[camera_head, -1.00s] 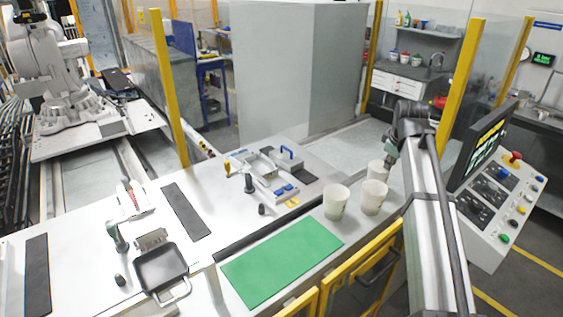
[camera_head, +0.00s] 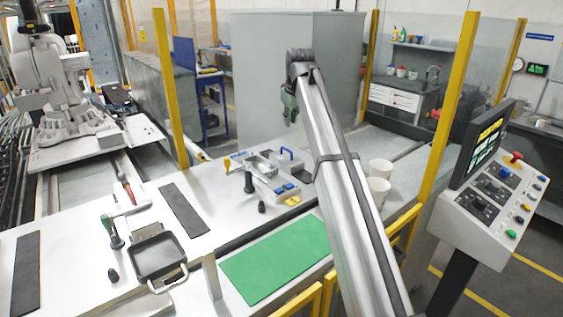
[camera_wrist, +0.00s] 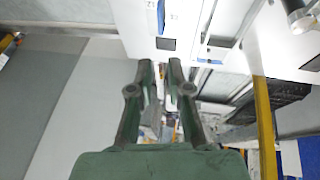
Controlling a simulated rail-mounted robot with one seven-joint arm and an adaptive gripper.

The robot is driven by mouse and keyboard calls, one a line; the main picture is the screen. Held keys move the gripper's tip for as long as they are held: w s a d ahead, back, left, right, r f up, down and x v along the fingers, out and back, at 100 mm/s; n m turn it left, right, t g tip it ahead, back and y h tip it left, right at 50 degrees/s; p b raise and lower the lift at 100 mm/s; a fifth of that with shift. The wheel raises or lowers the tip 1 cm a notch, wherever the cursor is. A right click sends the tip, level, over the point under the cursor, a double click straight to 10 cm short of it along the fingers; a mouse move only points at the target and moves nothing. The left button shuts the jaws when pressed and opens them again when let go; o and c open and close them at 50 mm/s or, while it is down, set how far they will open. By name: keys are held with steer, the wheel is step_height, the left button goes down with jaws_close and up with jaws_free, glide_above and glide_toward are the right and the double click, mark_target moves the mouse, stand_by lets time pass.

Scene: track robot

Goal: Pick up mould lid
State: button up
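My gripper (camera_head: 290,105) is raised above the back of the bench, well away from the mould parts. In the wrist view its two green-grey fingers (camera_wrist: 160,66) stand apart, with nothing clearly held between them. A grey metal mould fixture (camera_head: 257,165) sits on the bench, lower in the head view. A blue handle (camera_head: 286,153) stands at its right rear, beside a dark plate; it may belong to the mould lid, but I cannot tell. A blue piece, probably this handle, also shows in the wrist view (camera_wrist: 160,17).
A black square pan (camera_head: 158,256) and dark strips (camera_head: 184,208) lie on the left of the bench. A green mat (camera_head: 277,260) is in front. White cups (camera_head: 379,188) stand right of my arm, partly hidden. Yellow posts (camera_head: 450,110) and a control panel (camera_head: 490,195) bound the right.

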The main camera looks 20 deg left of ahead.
steer(key=p, duration=0.3)
glide_above(286, 149)
steer(key=s, duration=0.1)
steer(key=f, duration=0.6)
steer(key=d+f, duration=0.1)
steer(key=f, duration=0.2)
steer(key=shift+f, duration=0.15)
steer(key=shift+s+p+x, duration=0.1)
steer(key=shift+p+x, duration=0.35)
steer(key=shift+x, duration=1)
steer(key=shift+s+p+x, duration=0.15)
steer(key=shift+p+x, duration=0.3)
steer(key=shift+x, duration=1.05)
steer(key=shift+d+f, duration=0.1)
steer(key=shift+d, duration=0.1)
jaws_close()
